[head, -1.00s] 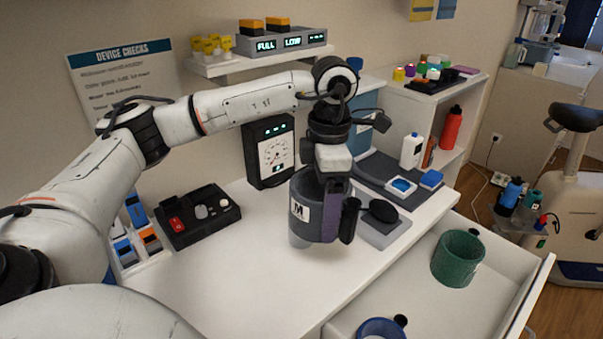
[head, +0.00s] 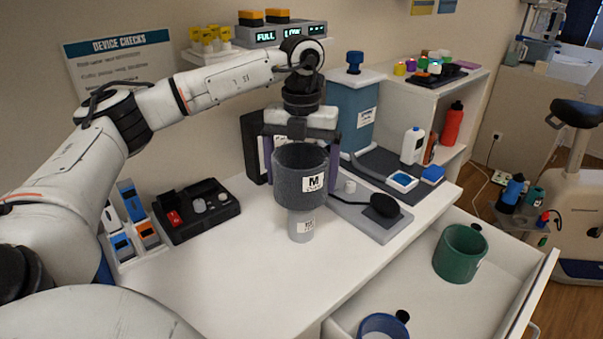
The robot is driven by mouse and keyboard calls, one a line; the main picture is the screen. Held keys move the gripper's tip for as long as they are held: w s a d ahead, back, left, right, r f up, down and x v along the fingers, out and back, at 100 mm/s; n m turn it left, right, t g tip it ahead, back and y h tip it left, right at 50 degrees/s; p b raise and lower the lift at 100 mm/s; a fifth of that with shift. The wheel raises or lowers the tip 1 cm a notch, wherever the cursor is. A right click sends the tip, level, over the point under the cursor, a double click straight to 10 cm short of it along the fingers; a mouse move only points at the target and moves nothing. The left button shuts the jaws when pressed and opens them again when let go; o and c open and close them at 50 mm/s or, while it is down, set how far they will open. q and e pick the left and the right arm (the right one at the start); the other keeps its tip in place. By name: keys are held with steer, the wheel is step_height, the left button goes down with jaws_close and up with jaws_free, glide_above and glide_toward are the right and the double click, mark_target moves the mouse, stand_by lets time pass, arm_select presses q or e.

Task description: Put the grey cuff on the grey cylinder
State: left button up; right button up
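The grey cuff (head: 300,190) is a dark grey ring with a white "M" label on its front right. My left gripper (head: 300,172) reaches down from above and behind, with a purple-padded finger at each side of the cuff; it appears shut on it. The cuff is upright, its open top showing. The light grey cylinder (head: 301,229), with a small label, stands on the white table directly below the cuff in the picture. The cuff hides the cylinder's top, so I cannot tell whether it is around it or in front of and above it. My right gripper is not in view.
A grey stand with a black pad (head: 382,208) is right of the cylinder. A black tray (head: 196,212) with small parts lies left. An open drawer at front right holds a green cuff (head: 459,254) and a blue cuff (head: 383,326). The white table's (head: 235,280) front is clear.

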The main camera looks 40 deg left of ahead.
arm_select(q)
steer(key=shift+f+b, duration=0.6)
steer(key=shift+f, duration=0.3)
steer(key=shift+r, duration=0.1)
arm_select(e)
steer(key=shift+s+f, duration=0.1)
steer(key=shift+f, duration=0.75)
arm_select(q)
steer(key=shift+w+p, duration=0.1)
steer(key=shift+p, duration=0.5)
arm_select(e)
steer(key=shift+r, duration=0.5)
arm_select(q)
steer(key=shift+f+b, duration=2.85)
steer(key=shift+f, duration=2.25)
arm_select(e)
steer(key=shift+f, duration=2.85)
arm_select(q)
steer(key=o, duration=0.9)
